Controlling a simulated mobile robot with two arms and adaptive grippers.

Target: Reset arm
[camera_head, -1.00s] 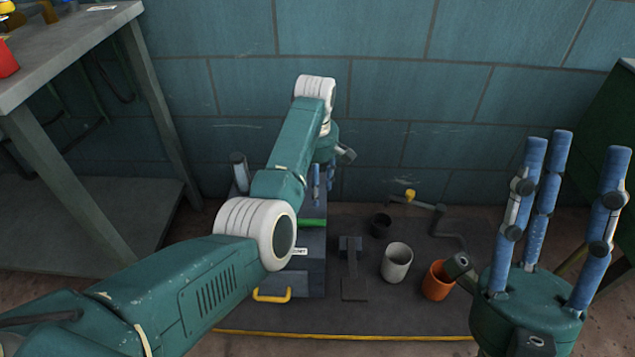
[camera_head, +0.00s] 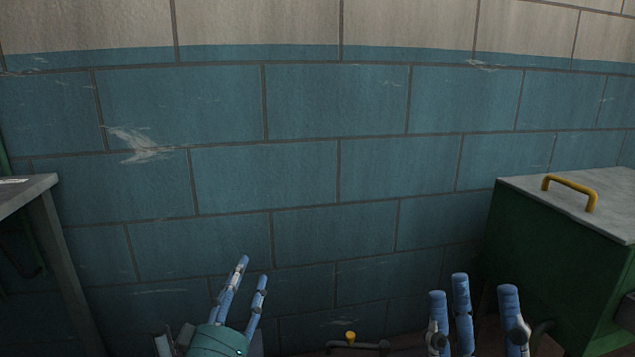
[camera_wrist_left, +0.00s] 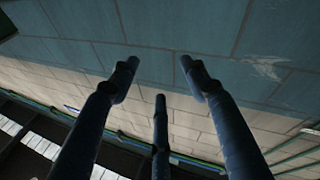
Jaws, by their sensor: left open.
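My left gripper (camera_head: 250,275) shows at the bottom, left of centre in the head view, with its blue fingers pointing up in front of the tiled wall. In the left wrist view its three fingers (camera_wrist_left: 160,85) are spread apart with nothing between them, and the wall lies beyond the tips. My right gripper (camera_head: 475,295) stands at the bottom right of the head view, its blue fingers upright, spread and empty. The right gripper's base is cut off by the picture's lower edge.
A green cabinet (camera_head: 550,260) with a grey top and yellow handle (camera_head: 570,190) stands at the right. A grey table (camera_head: 28,192) edges in at the left. A yellow-knobbed crank (camera_head: 350,338) shows low between the grippers. The blue wall (camera_head: 300,170) fills the background.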

